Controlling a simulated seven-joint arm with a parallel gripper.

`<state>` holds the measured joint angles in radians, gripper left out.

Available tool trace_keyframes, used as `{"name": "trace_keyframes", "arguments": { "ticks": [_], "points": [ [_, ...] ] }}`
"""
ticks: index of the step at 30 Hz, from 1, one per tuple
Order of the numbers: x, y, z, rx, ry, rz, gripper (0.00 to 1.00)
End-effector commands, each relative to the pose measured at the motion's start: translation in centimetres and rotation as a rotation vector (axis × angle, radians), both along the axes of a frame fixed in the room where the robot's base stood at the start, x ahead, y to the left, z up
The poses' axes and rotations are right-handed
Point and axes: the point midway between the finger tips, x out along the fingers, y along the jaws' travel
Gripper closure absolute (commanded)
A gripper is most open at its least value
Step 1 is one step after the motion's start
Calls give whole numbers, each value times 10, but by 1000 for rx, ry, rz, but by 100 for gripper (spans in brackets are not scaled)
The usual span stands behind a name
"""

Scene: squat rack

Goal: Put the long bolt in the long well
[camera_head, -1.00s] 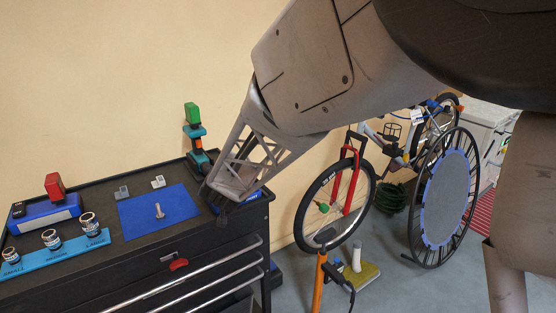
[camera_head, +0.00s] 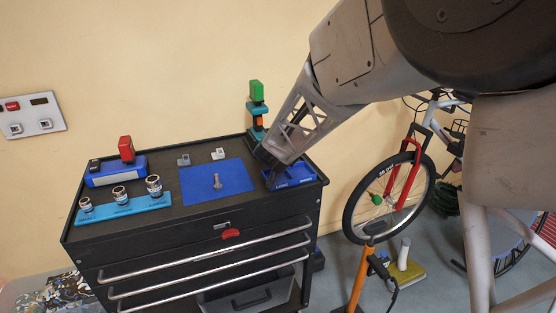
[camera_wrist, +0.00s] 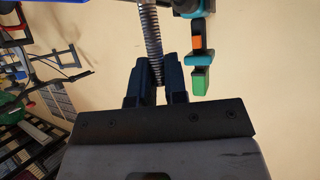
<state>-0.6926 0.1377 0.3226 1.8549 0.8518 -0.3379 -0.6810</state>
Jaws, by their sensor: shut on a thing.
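My gripper (camera_wrist: 157,82) is shut on a long threaded bolt (camera_wrist: 152,35) in the wrist view. The bolt sticks out from between the dark fingers toward the top edge, where its far end is cut off. In the head view my gripper (camera_head: 270,176) is low at the left side of a blue tray (camera_head: 297,181) on the cart's right end. The arm hides part of this tray, and the held bolt cannot be made out there. I cannot tell which well the bolt is over or whether it touches. Another bolt (camera_head: 217,182) stands upright on the blue mat (camera_head: 237,176).
The black tool cart (camera_head: 150,232) also holds a teal socket rack (camera_head: 121,209), a blue box with a red block (camera_head: 127,149) and two small blocks. A teal and orange tool with a green end (camera_head: 257,91) stands close behind my gripper. A bicycle (camera_head: 400,190) is to the right.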

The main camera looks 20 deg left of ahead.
Motion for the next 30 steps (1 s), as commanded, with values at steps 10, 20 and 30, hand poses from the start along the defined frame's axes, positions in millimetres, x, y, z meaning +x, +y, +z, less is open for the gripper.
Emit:
{"name": "trace_keyframes", "arguments": {
  "ticks": [10, 20, 30],
  "points": [
    [0, 0, -21, -2, 0, 0, 100],
    [0, 0, -35, -1, 0, 0, 100],
    [0, 0, -38, -1, 0, 0, 84]
  ]
}}
